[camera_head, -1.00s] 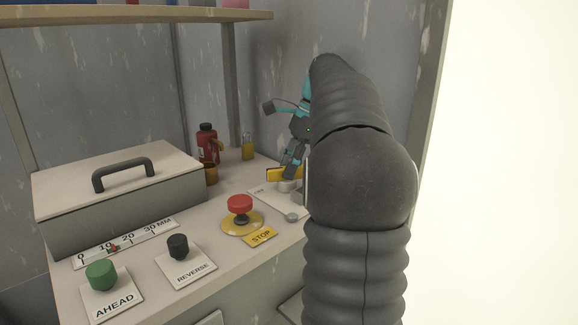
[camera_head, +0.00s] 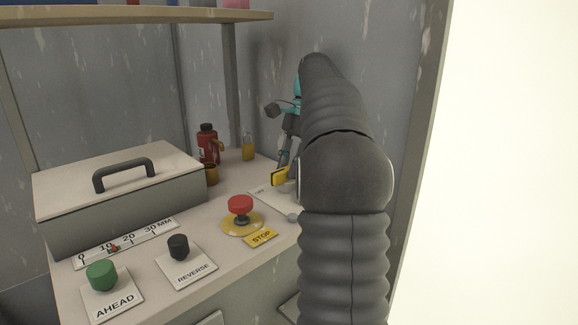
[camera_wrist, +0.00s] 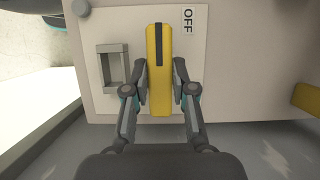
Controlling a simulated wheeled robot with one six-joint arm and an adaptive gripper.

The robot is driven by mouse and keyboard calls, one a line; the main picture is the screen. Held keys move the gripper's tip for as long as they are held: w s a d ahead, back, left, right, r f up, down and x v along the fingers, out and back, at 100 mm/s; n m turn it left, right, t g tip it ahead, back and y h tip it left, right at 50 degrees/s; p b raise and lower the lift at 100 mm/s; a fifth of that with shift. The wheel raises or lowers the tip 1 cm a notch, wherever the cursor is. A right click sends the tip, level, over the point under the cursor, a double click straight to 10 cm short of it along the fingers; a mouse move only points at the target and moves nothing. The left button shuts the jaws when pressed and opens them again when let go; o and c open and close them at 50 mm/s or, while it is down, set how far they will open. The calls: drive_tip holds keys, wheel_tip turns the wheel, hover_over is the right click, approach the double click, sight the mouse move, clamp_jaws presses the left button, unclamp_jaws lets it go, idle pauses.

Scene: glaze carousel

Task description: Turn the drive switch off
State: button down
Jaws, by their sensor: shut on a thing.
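The drive switch has a yellow handle (camera_wrist: 158,95) with a dark slot line, on a pale plate (camera_wrist: 197,55) marked OFF. In the wrist view the handle lies between the two fingers of my gripper (camera_wrist: 160,78), one finger along each side, and the gripper is shut on it. In the head view the yellow handle (camera_head: 280,177) shows as a tilted piece beside my arm. My gripper (camera_head: 283,162) is partly hidden there by the arm, as is much of the switch plate (camera_head: 262,194).
A red STOP button (camera_head: 240,204) stands left of the switch. AHEAD (camera_head: 102,275) and REVERSE (camera_head: 178,247) knobs are at the front. A handled box (camera_head: 110,213), a red bottle (camera_head: 207,145) and a yellow padlock (camera_head: 248,152) sit farther back. A grey bracket (camera_wrist: 102,68) stands beside the handle.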

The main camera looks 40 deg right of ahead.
idle(0.3)
drive_tip(key=c, duration=1)
unclamp_jaws()
drive_tip(key=shift+o, duration=0.2)
drive_tip(key=shift+m, duration=0.3)
